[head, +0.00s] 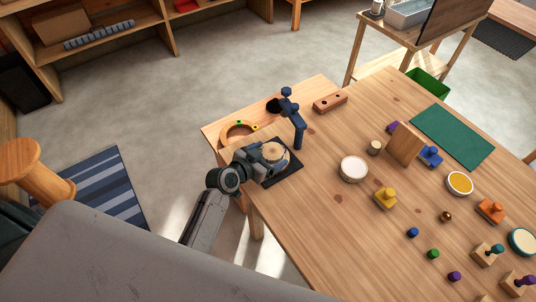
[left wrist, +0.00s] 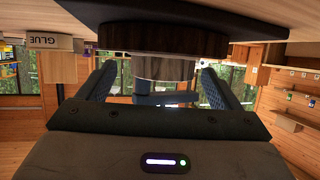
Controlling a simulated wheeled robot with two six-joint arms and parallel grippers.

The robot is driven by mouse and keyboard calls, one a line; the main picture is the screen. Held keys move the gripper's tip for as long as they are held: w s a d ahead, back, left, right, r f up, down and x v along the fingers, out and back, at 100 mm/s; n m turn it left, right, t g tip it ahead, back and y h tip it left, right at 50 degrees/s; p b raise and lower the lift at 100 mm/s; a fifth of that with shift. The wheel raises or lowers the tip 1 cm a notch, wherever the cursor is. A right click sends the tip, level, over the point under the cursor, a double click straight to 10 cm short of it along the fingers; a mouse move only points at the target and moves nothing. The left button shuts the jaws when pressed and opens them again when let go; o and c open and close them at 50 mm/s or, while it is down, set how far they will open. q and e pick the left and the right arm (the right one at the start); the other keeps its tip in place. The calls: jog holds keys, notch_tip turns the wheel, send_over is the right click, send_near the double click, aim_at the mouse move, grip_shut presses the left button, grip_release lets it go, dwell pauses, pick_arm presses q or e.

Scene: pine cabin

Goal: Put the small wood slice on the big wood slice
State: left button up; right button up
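The big wood slice (left wrist: 160,40) is a dark-barked disc on a dark mat (head: 286,174) near the table's left edge. In the left wrist view the picture is upside down, with the mat at the top. The small wood slice (left wrist: 163,68), a paler and narrower disc, sits against the big slice's upper face. In the head view a pale slice top (head: 275,151) shows just past my left gripper (head: 268,154). The left fingers (left wrist: 160,85) stand apart on both sides of the small slice, with gaps visible. My right gripper is not in view.
A blue stand (head: 298,125) rises close behind the mat. A curved wooden piece (head: 238,131) lies left of it. A round white-topped tin (head: 353,168) stands to the right. Several stamps, pegs and a green mat (head: 452,137) occupy the right side of the table.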

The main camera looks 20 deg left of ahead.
pick_arm(q)
jog(key=shift+w+f, duration=0.1)
jog(key=shift+s+a, duration=0.2)
jog(key=shift+s, duration=0.1)
jog(key=b+v, duration=0.2)
jog(key=v, duration=0.8)
jog(key=shift+s+r, duration=0.15)
jog(key=shift+r, duration=0.1)
jog(key=shift+s+a+r, duration=0.15)
jog(key=shift+s+r, duration=0.05)
jog(key=shift+s, duration=0.15)
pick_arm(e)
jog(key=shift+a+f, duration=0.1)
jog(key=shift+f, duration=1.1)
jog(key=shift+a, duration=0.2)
